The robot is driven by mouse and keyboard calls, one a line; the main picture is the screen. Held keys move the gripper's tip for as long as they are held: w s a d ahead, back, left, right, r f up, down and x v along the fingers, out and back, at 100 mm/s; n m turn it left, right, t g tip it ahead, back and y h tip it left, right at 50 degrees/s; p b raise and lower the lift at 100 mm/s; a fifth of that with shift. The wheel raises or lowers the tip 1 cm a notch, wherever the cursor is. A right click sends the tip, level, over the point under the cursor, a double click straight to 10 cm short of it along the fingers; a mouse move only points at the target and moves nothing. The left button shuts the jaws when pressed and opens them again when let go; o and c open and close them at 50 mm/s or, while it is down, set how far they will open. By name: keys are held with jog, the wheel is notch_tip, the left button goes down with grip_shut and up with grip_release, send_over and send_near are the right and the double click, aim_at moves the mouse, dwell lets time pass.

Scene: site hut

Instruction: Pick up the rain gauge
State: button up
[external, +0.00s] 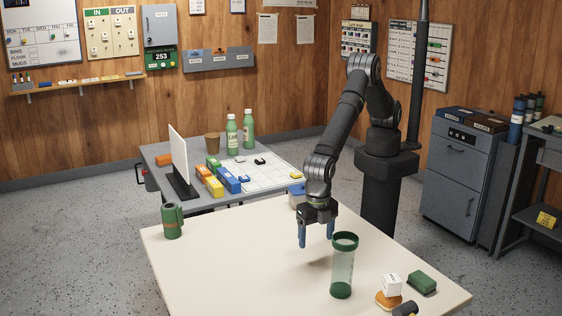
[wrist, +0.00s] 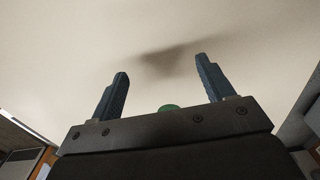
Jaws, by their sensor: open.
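The rain gauge (external: 343,268), a clear tube with a dark green rim and green base, stands upright on the cream table (external: 230,270). My gripper (external: 316,239) hangs over the table with its blue fingers pointing down, to the left of the gauge in the external view. Its fingers are apart with nothing between them; the wrist view also shows them (wrist: 162,68) spread over the bare tabletop. A small green edge (wrist: 170,107) shows above the gripper body in the wrist view; the rest is hidden, and I cannot tell what it belongs to.
A green flask (external: 172,221) stands at the table's left edge. A white block (external: 392,285) on an orange piece, a green sponge-like block (external: 422,283) and a dark cylinder (external: 405,309) lie at the front right. A round blue-lidded pot (external: 297,196) stands behind my gripper. The table's middle is clear.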

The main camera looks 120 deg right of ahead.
jog(key=w+a+r+m, duration=0.2)
jog(key=a+r+m, duration=0.1)
jog(key=a+r, duration=0.6)
jog(key=m+t+y, duration=0.1)
jog(key=m+y, duration=0.1)
jog(key=m, duration=0.1)
send_near(345, 250)
jog(key=shift+s+d+f, duration=0.1)
jog(key=shift+s+f, duration=0.05)
jog(key=shift+f, duration=2.85)
jog(key=shift+s+d+f, duration=0.1)
jog(key=shift+s+f, duration=0.05)
jog(key=shift+f, duration=2.8)
jog(key=c, duration=1.2)
jog(key=shift+r, duration=0.15)
